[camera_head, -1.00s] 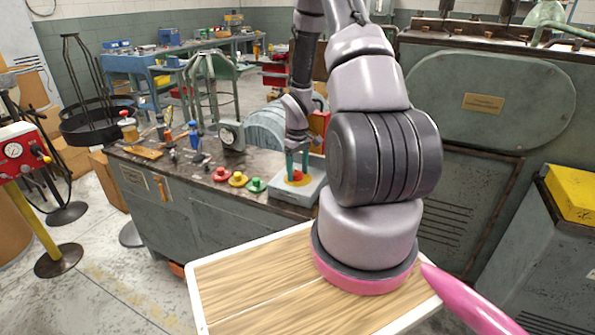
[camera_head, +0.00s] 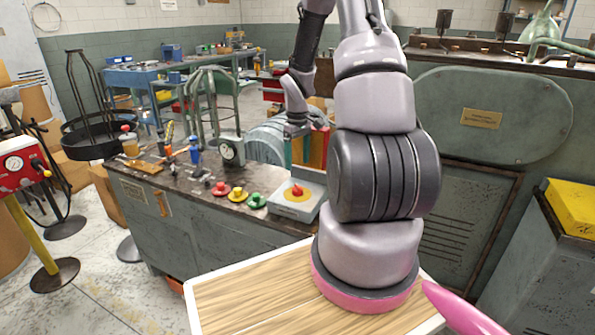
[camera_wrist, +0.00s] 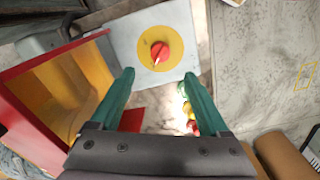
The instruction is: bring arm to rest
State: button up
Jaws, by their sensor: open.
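My gripper (camera_wrist: 158,98) is open and empty in the wrist view, its two green fingers apart with nothing between them. It also shows in the head view (camera_head: 306,150), above the worktop and partly hidden by my arm. Below and beyond the fingers is a grey box with a red knob (camera_wrist: 160,52) on a yellow disc. In the head view the grey box (camera_head: 292,211) stands at the worktop's right end, and the gripper is above it and clear of it.
The dark worktop (camera_head: 168,183) carries red, yellow and green buttons (camera_head: 238,195), a dial gauge (camera_head: 231,151) and small tools. A red and yellow open bin (camera_wrist: 55,85) is close at the gripper's left in the wrist view. A large grey machine (camera_head: 490,115) stands at the right.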

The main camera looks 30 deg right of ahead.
jog(key=shift+r, duration=0.35)
jog(key=s+a+r+m+t, duration=0.2)
jog(key=a+r, duration=0.1)
jog(key=r, duration=0.7)
jog(key=s+a+r+m+t, duration=0.1)
jog(key=s+a+r, duration=0.2)
jog(key=r, duration=0.6)
jog(key=s+a+r+m+t+y, duration=0.1)
jog(key=s+a+r+m+t, duration=0.1)
jog(key=s+a+r, duration=0.2)
jog(key=s+a+r+m+t+y, duration=0.1)
jog(key=s+a+r, duration=0.3)
jog(key=s+r, duration=0.6)
jog(key=shift+s+r+m+t, duration=0.15)
jog(key=shift+s+m+t, duration=0.35)
jog(key=shift+s+m, duration=0.2)
